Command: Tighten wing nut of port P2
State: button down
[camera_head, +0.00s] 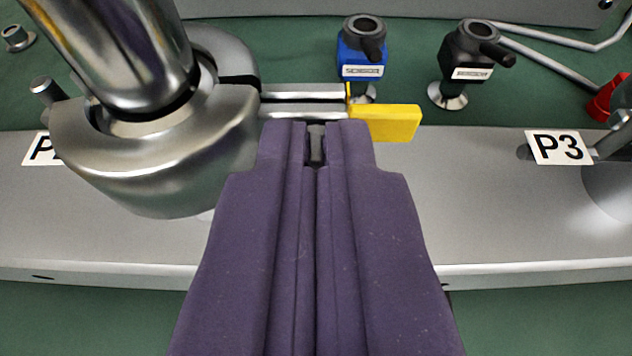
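The clamp (165,165) of a port is a large shiny metal collar at the left, around a thick steel tube (110,45). Two thin steel rods run right from it to a yellow wing nut (390,123), whose flat wing points right. My purple gripper (316,143) comes up from the bottom centre. Its fingers lie close together, with a small notch and a dark grey part between the tips. The tips overlap the lower left of the wing nut in the picture; I cannot tell whether they touch it. The nut's lower left part is hidden.
A label beside the clamp shows only "P" (38,149); its number is hidden. A P3 label (558,148) is at the right on the grey rail (480,215). A blue sensor (362,50) and a black sensor (470,55) stand behind. A red part (605,98) is at the far right.

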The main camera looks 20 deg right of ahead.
jog(key=shift+s+d+f+m+t+y+b, duration=0.2)
jog(key=shift+f+m+t+y+b, duration=0.75)
jog(key=shift+m+b, duration=2.7)
jog(key=shift+d+f+m+t+y+b, duration=0.2)
jog(key=shift+d+m+t+y+b, duration=0.3)
jog(key=shift+m+t+b, duration=2.15)
jog(key=shift+s+d+f+m+t+y+b, duration=0.15)
jog(key=shift+f+m+y+b, duration=0.55)
jog(key=shift+m+b, duration=3.95)
jog(key=shift+r+n+b, duration=0.1)
jog(key=shift+n+b, duration=0.45)
jog(key=shift+b, duration=0.15)
